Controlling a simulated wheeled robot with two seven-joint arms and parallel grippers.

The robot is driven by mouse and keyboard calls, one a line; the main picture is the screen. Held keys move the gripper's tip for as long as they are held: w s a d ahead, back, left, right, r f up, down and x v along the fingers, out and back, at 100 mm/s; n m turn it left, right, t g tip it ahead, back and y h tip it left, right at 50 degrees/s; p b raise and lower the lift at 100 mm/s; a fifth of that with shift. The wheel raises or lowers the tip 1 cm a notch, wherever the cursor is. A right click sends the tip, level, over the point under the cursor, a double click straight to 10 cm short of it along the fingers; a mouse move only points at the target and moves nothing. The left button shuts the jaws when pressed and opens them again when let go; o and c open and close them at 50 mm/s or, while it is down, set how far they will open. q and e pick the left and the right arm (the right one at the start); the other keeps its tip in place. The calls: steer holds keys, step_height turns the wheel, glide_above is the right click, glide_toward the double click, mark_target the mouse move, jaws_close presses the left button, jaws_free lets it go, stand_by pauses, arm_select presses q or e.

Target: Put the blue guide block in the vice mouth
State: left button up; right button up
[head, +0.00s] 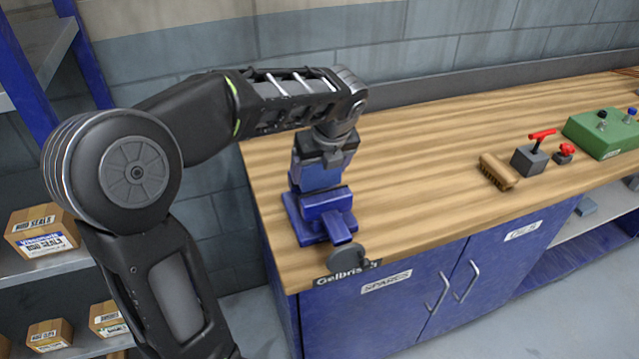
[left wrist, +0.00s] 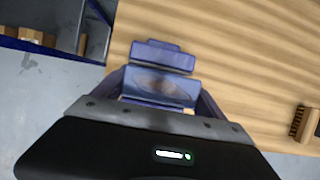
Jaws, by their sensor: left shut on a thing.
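The blue vice (head: 325,218) is bolted at the near left corner of the wooden bench, with its screw and round handle facing front. My left gripper (head: 321,163) points down right over the vice jaws. It is shut on the blue guide block (head: 318,178). In the left wrist view the block (left wrist: 160,86) sits between the two fingers, with a brownish patch on its face. A blue vice jaw (left wrist: 163,56) lies just beyond it there, roughly parallel to it. The block's lower edge is hidden, so I cannot tell how deep it sits in the mouth. My right gripper is out of view.
A brown brush (head: 497,172), a grey block with a red lever (head: 530,158) and a green control box (head: 603,133) stand on the right of the bench (head: 420,160). The middle of the bench is clear. Shelves with cartons (head: 42,231) stand at the left.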

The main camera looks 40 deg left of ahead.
mark_target(319, 184)
arm_select(q)
steer(key=shift+f, duration=0.2)
steer(key=shift+f, duration=1.85)
steer(key=shift+f, duration=0.15)
steer(key=o, duration=2)
steer(key=v, duration=1.2)
